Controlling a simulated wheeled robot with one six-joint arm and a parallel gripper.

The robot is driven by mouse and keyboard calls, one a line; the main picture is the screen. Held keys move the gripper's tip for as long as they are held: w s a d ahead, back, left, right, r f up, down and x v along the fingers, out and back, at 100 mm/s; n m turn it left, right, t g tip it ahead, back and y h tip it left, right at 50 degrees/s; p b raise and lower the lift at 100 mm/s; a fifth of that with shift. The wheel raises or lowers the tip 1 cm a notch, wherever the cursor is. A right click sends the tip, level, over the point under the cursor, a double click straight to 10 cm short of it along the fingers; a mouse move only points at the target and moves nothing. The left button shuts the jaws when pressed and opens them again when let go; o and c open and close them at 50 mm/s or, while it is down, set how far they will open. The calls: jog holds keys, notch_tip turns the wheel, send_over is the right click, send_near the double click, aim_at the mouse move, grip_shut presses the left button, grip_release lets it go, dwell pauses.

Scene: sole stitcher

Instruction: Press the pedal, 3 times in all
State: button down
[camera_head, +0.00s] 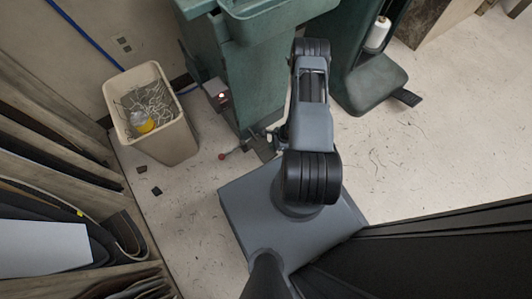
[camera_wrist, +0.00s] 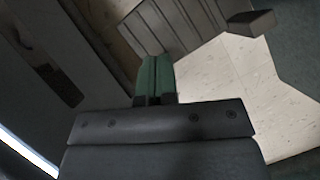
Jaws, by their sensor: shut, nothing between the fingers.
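In the wrist view a grey ribbed plate (camera_wrist: 172,24), which looks like the pedal's tread, lies beyond my fingertips near the top of the picture. My gripper (camera_wrist: 157,60) has its two green fingers shut together with nothing between them. The fingertips point toward the plate's near edge; I cannot tell whether they touch it. In the head view a dark grey plate (camera_head: 263,150) shows low at the foot of the green machine (camera_head: 245,75), partly behind my arm. My gripper is hidden there by my arm.
A red-knobbed lever (camera_head: 223,156) sticks out by the machine's foot. A beige bin (camera_head: 150,112) with scraps stands at left, beside shelves of sheets (camera_head: 60,215). A small dark flat piece (camera_head: 406,97) sits at the right machine foot. Floor at right (camera_head: 420,160) is mostly clear.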

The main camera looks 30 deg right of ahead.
aim_at(270, 152)
jog(key=shift+b+x, duration=1.1)
jog(key=shift+x, duration=1)
jog(key=shift+f, duration=0.1)
notch_tip(270, 152, down, 4)
jog(key=b, duration=0.4)
jog(key=shift+f, duration=0.2)
jog(key=shift+r, duration=0.25)
jog(key=shift+s+d+r+p, duration=0.1)
jog(key=shift+s+d+r, duration=0.1)
jog(key=shift+d, duration=0.25)
jog(key=shift+s+d+r+p, duration=0.15)
jog(key=shift+s+d, duration=0.05)
jog(key=shift+d, duration=0.3)
jog(key=shift+s+d+r+p, duration=0.1)
jog(key=shift+s+d+r, duration=0.05)
jog(key=shift+d, duration=0.3)
